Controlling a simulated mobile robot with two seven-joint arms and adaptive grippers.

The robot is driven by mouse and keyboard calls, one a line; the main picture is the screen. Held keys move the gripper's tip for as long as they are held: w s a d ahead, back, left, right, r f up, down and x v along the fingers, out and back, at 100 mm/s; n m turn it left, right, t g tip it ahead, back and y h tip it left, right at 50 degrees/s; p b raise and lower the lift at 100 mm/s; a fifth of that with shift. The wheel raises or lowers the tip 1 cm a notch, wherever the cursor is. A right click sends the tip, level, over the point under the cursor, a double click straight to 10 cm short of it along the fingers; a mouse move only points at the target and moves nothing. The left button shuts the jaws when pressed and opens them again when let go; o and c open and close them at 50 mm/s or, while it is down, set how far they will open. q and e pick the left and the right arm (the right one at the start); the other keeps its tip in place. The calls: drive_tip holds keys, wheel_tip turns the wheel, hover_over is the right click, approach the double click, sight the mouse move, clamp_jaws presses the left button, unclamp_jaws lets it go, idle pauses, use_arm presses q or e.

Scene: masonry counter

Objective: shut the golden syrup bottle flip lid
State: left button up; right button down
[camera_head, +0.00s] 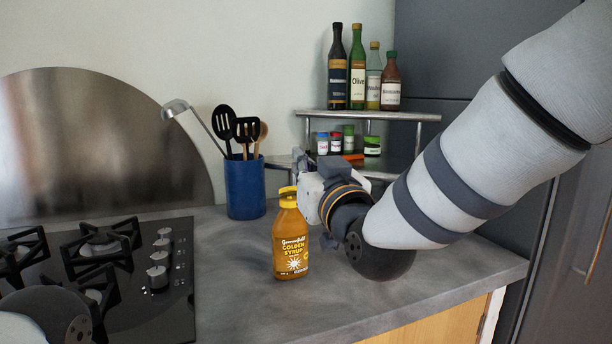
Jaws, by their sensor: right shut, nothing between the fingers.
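The golden syrup bottle (291,243) stands upright on the grey counter, amber with a yellow cap (288,196). The cap is small here, and I cannot tell how far its flip lid stands open. My right gripper (299,160) is shut and empty. It shows just above and to the right of the cap, partly behind the bottle's upper right side; I cannot tell whether it touches the cap. My left gripper is out of view; only part of my left arm shows at the lower left.
A black gas hob (150,300) lies to the left. A blue utensil pot (245,188) stands behind the bottle. A corner shelf (420,116) holds several bottles and jars behind my right gripper. The counter in front of the bottle is clear.

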sight(294, 188)
drive_tip(key=w, duration=0.1)
drive_tip(key=w+a, duration=0.1)
drive_tip(key=w, duration=0.3)
drive_tip(key=shift+a+f+b, duration=0.3)
drive_tip(key=shift+f+b, duration=0.05)
drive_tip(key=shift+f, duration=0.05)
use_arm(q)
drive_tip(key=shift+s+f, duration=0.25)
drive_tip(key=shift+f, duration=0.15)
use_arm(e)
drive_tip(key=shift+s+d+f, duration=0.15)
drive_tip(key=shift+s+f, duration=0.35)
drive_tip(key=shift+f, duration=0.15)
drive_tip(key=shift+s+d+f, duration=0.15)
drive_tip(key=shift+s+f, duration=0.3)
drive_tip(key=shift+f, duration=0.15)
